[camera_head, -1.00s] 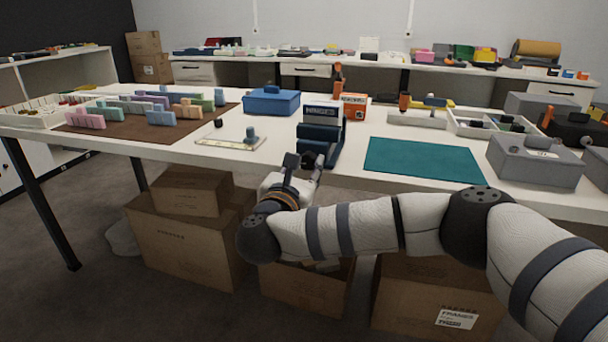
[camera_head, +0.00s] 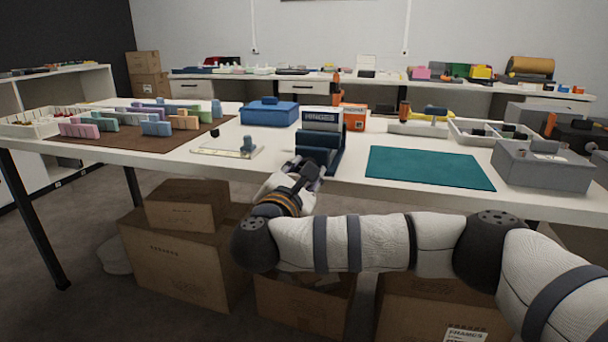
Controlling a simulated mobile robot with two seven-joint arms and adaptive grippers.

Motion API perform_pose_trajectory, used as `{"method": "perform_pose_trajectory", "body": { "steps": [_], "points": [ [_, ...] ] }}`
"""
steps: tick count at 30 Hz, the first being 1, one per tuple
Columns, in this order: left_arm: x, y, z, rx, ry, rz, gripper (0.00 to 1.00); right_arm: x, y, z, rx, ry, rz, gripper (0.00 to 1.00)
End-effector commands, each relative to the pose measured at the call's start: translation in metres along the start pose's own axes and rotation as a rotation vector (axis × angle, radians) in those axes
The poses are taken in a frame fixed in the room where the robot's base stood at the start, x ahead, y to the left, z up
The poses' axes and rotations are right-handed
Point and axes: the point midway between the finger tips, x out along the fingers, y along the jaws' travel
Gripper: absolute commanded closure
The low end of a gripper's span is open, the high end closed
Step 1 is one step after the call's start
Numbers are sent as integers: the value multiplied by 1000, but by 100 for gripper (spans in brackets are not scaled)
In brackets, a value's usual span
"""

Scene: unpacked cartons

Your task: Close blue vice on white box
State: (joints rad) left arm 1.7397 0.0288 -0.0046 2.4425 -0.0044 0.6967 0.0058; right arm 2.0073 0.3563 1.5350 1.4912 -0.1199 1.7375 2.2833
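The blue vice (camera_head: 319,157) stands near the front edge of the white table. The white box (camera_head: 322,114), with a dark label reading "HINGES", stands upright between its dark blue jaws. My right arm comes in from the right. Its gripper (camera_head: 306,168) is just in front of and below the vice, at its lower left front. The fingers overlap the vice's front in the picture. I cannot tell whether they touch it or how far apart they are. The vice's handle is not clearly seen. My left gripper is not in view.
A teal mat (camera_head: 430,168) lies to the right of the vice, and a grey box (camera_head: 541,166) is beyond it. A clear plate with a small blue part (camera_head: 248,146) lies to the left. A blue case (camera_head: 270,112) and an orange box (camera_head: 354,117) stand behind. Cartons (camera_head: 180,262) sit below the table.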

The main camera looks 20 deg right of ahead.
Motion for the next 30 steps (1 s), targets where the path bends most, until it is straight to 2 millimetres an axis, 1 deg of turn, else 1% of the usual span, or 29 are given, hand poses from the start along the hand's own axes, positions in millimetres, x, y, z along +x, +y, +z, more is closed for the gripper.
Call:
{"method": "perform_pose_trajectory", "body": {
  "steps": [8, 9, 11, 19, 22, 23, 26, 27, 29, 30],
  "points": [
    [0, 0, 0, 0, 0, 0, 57, 0, 1, 0, 1, 0, 1, 97],
    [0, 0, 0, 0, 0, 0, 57, 0, 0, 0, 1, 0, 1, 63],
    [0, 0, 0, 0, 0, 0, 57, 0, 0, 0, 0, 0, 1, 49],
    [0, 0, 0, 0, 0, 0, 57, 0, 0, 0, 0, 0, 0, 49],
    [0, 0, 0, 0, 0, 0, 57, -7, 1, -1, -1, 2, 2, 49],
    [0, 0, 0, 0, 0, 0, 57, -12, 1, -1, -1, 2, 2, 49],
    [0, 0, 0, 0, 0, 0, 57, -38, 1, -2, 0, 6, 5, 49],
    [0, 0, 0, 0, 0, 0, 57, -51, 1, -1, 1, 6, 5, 49],
    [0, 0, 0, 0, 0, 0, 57, -71, 1, -1, 0, 6, 5, 49],
    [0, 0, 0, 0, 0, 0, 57, -80, 2, -5, 1, 16, 9, 49]
  ]
}}
